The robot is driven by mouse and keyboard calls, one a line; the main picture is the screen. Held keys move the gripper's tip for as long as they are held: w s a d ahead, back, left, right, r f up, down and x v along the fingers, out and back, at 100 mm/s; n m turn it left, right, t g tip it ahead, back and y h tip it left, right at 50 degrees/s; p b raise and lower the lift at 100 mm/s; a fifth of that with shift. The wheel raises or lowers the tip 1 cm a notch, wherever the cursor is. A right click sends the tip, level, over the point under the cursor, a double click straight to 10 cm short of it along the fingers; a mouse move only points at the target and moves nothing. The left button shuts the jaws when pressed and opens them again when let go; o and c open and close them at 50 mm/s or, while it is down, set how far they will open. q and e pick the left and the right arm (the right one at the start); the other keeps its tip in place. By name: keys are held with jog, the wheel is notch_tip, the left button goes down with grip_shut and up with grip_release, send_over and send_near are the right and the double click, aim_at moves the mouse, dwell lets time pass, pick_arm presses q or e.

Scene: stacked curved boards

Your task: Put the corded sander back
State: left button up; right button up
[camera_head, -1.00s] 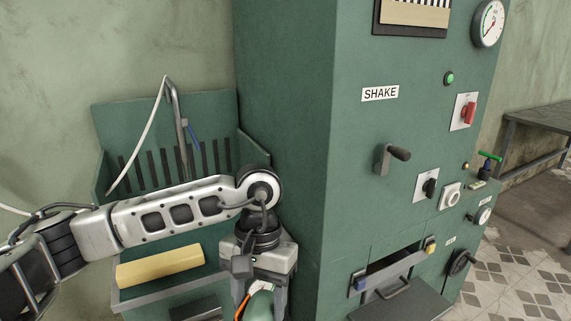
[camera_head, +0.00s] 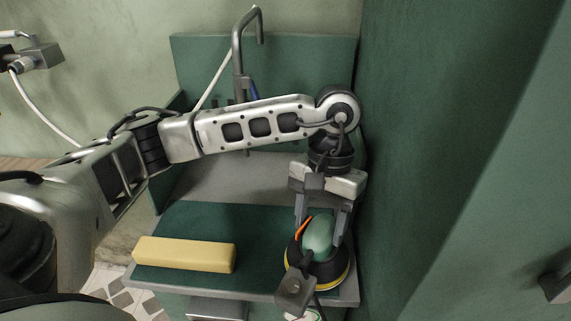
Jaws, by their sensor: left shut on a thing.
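The corded sander (camera_head: 318,240) has a pale green rounded top, a dark body with a yellow ring at its base, and an orange strip. It is at the right front of the green work surface (camera_head: 200,222), close to the tall green cabinet side. My left gripper (camera_head: 320,228) points down from above, with its two fingers on either side of the sander's green top, shut on it. I cannot tell whether the sander's base touches the surface. A dark grey piece (camera_head: 295,291) and a dark cord show at its front.
A long yellow block (camera_head: 184,254) lies on the surface, left of the sander. A grey bent pipe (camera_head: 238,50) with a white hose stands at the back. The tall green cabinet (camera_head: 450,150) blocks the right side. Bare surface lies behind the block.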

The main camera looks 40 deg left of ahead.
pick_arm(q)
jog(key=shift+w+a+r+n+h+b, duration=0.25)
jog(key=shift+a+n+b, duration=0.2)
jog(key=shift+n+b, duration=0.15)
jog(key=shift+w+a+r+n+h+b, duration=0.15)
jog(key=shift+a+r+n+b, duration=0.1)
jog(key=shift+a+n+b, duration=0.3)
jog(key=s+a+r+n+t+h+b, duration=0.1)
jog(key=s+a+r+n+h+b, duration=0.1)
jog(key=r+n+b, duration=0.3)
jog(key=shift+s+a+n, duration=0.15)
jog(key=shift+a+n, duration=0.7)
jog(key=shift+n, duration=0.1)
pick_arm(e)
jog(key=f, duration=0.1)
jog(key=a+f, duration=0.1)
jog(key=w+f, duration=0.1)
jog(key=shift+a+f+y, duration=0.1)
jog(key=shift+a+y, duration=0.2)
jog(key=shift+f, duration=0.1)
